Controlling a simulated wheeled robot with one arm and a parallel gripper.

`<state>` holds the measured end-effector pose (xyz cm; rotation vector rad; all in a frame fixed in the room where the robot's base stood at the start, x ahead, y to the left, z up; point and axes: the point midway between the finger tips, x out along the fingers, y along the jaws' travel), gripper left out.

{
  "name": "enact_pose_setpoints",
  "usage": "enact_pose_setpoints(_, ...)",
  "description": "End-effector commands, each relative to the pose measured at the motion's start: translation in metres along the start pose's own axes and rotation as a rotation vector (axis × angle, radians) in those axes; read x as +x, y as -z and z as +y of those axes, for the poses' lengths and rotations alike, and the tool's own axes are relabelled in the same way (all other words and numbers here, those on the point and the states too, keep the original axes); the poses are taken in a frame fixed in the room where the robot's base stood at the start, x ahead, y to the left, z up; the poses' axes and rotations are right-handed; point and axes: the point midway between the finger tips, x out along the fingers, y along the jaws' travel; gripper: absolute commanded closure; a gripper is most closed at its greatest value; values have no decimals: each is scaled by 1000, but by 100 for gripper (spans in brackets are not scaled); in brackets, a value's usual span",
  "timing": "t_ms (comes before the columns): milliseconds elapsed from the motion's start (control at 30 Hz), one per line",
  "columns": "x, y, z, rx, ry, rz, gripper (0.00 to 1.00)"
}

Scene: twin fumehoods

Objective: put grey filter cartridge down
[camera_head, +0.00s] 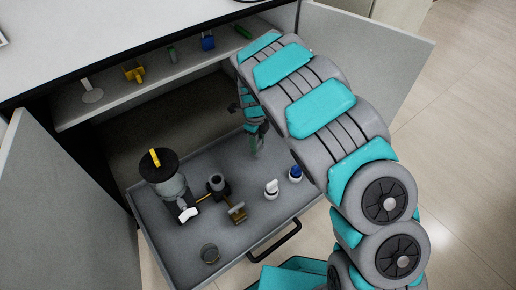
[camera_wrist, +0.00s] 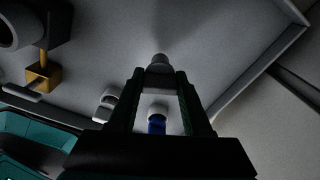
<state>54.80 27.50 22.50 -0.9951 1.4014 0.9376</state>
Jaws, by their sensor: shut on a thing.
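The grey filter cartridge (camera_wrist: 158,78) is a short grey cylinder with a narrower end, between my fingertips in the wrist view. My gripper (camera_wrist: 160,82) is shut on it, one dark finger on each side. In the head view my gripper (camera_head: 256,146) points down over the back right part of the pulled-out grey drawer (camera_head: 232,244). The cartridge cannot be made out clearly there. I cannot tell whether it touches the drawer floor.

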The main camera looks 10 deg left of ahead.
Motion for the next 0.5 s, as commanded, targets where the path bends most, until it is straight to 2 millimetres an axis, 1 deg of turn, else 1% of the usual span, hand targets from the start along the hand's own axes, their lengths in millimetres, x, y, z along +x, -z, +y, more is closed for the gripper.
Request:
enact_pose_setpoints(167,2,-2,-7,-1,-1,2,100)
enact_pose_setpoints(333,30,-3,-5,-1,-3,4,100)
enact_pose_setpoints(400,35,-4,-5,-1,-2,4,100)
enact_pose_setpoints(500,36,-4,-6,-1,-1,2,100)
